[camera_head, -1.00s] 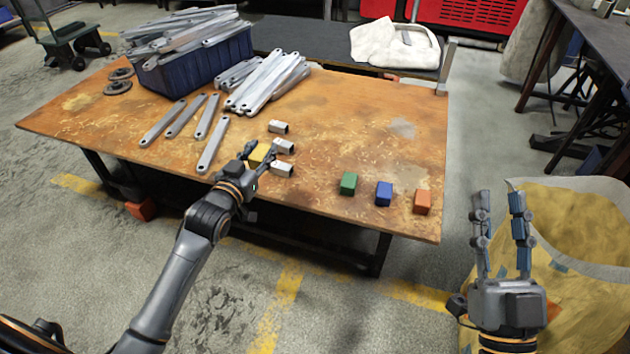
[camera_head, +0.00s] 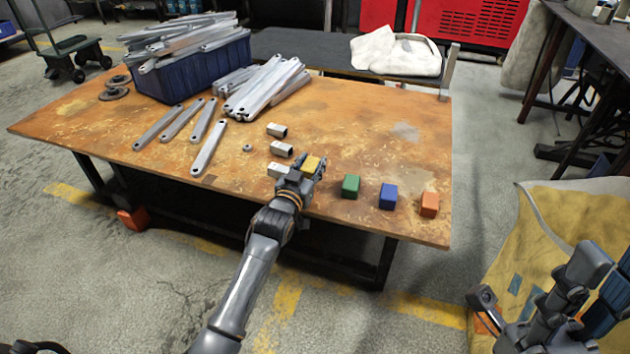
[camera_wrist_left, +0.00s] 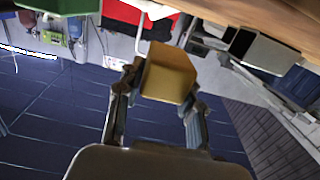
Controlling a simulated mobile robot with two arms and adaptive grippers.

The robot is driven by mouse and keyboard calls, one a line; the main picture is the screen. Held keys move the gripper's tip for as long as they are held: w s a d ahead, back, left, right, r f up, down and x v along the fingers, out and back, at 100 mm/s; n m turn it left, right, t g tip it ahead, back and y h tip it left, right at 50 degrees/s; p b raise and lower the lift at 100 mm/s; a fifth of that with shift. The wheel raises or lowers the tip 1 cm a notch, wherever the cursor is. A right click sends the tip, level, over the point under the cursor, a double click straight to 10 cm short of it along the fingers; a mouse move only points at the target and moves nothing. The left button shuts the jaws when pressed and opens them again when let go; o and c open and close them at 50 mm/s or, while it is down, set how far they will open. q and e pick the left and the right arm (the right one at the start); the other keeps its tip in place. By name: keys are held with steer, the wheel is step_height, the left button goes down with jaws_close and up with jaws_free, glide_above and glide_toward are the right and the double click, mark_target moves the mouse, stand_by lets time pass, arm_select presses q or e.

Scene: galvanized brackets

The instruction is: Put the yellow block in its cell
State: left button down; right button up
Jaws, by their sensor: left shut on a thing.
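The yellow block (camera_head: 311,163) is between the fingers of my left gripper (camera_head: 305,171), which is shut on it, near the front edge of the table. In the left wrist view the yellow block (camera_wrist_left: 168,72) sits between both fingertips, tilted in the picture. Three pale, square, hollow metal pieces stand in a column left of it: a far one (camera_head: 277,130), a middle one (camera_head: 281,149) and a near one (camera_head: 277,169), partly behind the gripper. I cannot tell which is a cell. My right gripper (camera_head: 598,280) is at the lower right, partly cut off, its opening unclear.
Green (camera_head: 351,187), blue (camera_head: 387,196) and orange (camera_head: 429,204) blocks line the table's front right. A small grey ring (camera_head: 247,148), long metal brackets (camera_head: 208,149) and a blue bin (camera_head: 200,72) lie left and behind. The tabletop right of centre is clear.

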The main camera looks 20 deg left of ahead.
arm_select(q)
steer(key=f, duration=0.1)
steer(key=f+b, duration=0.1)
steer(key=d+f+b, duration=0.1)
steer(key=shift+w, duration=0.4)
steer(key=shift+f, duration=0.35)
steer(key=shift+f, duration=0.2)
steer(key=c, duration=0.8)
jaws_free()
steer(key=shift+c, duration=0.2)
